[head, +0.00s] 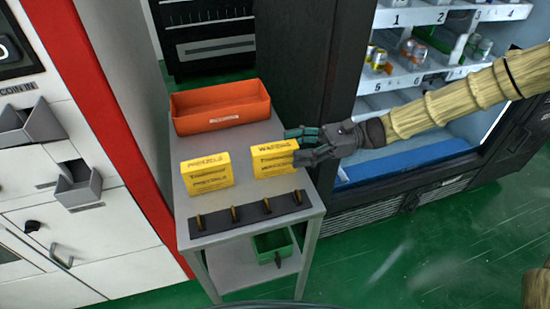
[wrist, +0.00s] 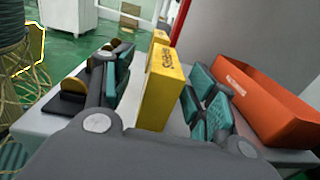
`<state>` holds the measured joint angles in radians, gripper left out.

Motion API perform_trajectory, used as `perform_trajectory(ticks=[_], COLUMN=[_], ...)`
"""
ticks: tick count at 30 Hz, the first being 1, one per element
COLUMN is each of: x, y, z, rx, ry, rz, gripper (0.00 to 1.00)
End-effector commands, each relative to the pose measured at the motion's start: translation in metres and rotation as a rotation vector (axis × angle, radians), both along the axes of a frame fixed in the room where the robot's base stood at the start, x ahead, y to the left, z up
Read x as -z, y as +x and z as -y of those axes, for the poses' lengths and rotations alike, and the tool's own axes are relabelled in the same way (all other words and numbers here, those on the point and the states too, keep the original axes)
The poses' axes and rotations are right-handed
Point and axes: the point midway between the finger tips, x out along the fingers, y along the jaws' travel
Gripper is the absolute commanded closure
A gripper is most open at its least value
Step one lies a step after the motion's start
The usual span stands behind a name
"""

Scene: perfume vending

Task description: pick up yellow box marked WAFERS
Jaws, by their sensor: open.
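The yellow WAFERS box (head: 273,160) stands upright on the right part of a small grey table. My gripper (head: 294,146) reaches in from the right at the box's right end, fingers spread. In the wrist view, my gripper (wrist: 158,80) is open with the yellow box (wrist: 160,88) standing between its two teal-padded fingers. There is a visible gap on each side of the box near the pads. I cannot tell how deep the box sits between the fingers.
A yellow PRETZELS box (head: 207,173) stands to the left. An orange bin (head: 220,106) is behind, close to the gripper's right finger in the wrist view. A dark strip (head: 250,213) with several brass pegs lies at the front. A vending machine (head: 400,185) stands right.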

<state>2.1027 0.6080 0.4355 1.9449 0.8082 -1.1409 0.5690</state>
Motion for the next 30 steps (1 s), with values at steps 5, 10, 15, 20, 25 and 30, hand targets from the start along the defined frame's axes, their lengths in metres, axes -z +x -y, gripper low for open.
perform_trajectory(ticks=[5, 10, 15, 20, 25, 30], x=[0.000, 0.000, -0.001, 0.000, 0.000, 0.000], y=[-0.002, -0.003, -0.007, -0.009, -0.009, -0.009], z=[-0.009, -0.026, -0.048, -0.057, -0.057, -0.057], rx=[0.000, -0.002, -0.001, 0.000, 0.001, 0.001], ry=[-0.001, -0.002, 0.000, -0.001, -0.001, -0.001], rz=[0.000, 0.000, -0.001, 0.000, 0.000, 0.000], gripper=[0.43, 0.43, 0.43, 0.43, 0.43, 0.74])
